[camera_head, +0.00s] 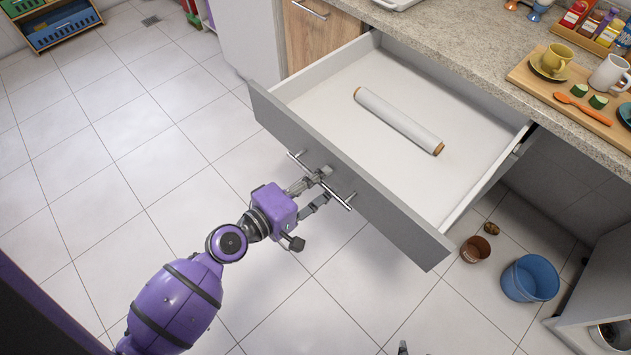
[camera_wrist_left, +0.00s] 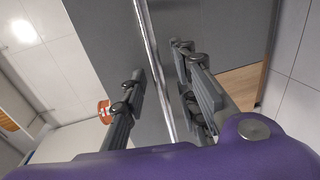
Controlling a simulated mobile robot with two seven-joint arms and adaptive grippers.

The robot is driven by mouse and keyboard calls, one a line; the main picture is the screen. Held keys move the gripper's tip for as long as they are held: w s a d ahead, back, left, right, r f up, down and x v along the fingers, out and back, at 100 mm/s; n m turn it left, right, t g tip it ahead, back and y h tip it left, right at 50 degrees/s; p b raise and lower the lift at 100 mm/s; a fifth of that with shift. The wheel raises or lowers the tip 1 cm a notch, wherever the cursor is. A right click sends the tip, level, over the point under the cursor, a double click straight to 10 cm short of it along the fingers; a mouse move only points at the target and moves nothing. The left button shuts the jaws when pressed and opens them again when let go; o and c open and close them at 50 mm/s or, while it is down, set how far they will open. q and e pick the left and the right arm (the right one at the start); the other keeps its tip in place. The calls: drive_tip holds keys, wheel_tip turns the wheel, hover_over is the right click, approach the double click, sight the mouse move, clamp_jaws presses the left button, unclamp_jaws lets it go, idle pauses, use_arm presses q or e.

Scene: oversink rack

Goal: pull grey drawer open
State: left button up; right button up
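The grey drawer (camera_head: 345,185) is pulled far out from under the counter, and its inside shows. A bar handle (camera_head: 335,190) runs along its grey front; it also crosses the left wrist view (camera_wrist_left: 151,45). My left gripper (camera_head: 322,186) is at the handle, with one finger on each side of the bar. In the left wrist view the fingers (camera_wrist_left: 158,66) stand apart with gaps beside the bar, so it looks open around it. Only a small grey tip, perhaps of my right gripper (camera_head: 403,347), shows at the bottom edge; its state cannot be told.
A wrapped roll (camera_head: 400,121) lies in the drawer. The counter (camera_head: 470,55) above holds a wooden board (camera_head: 540,85) with cups and food. A blue bucket (camera_head: 530,279) and a brown pot (camera_head: 475,250) stand on the floor right of the drawer. The tiled floor at left is clear.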

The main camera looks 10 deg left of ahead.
use_arm(q)
drive_tip(key=v, duration=1.2)
drive_tip(key=s+a+f+m+g+y+p, duration=0.3)
drive_tip(key=s+a+f+m+y+p, duration=0.15)
drive_tip(key=s+f+m, duration=0.45)
drive_tip(key=s+a+m+g+y+p, duration=0.1)
drive_tip(key=s+y+p, duration=0.3)
drive_tip(key=s, duration=0.5)
drive_tip(key=shift+s+a+f+m+p, duration=0.15)
drive_tip(key=shift+s+a+m+p, duration=0.05)
drive_tip(key=shift+m+p, duration=0.45)
use_arm(e)
drive_tip(key=w+a+r, duration=0.1)
drive_tip(key=w+r, duration=0.2)
drive_tip(key=r, duration=0.7)
drive_tip(key=shift+t, duration=0.4)
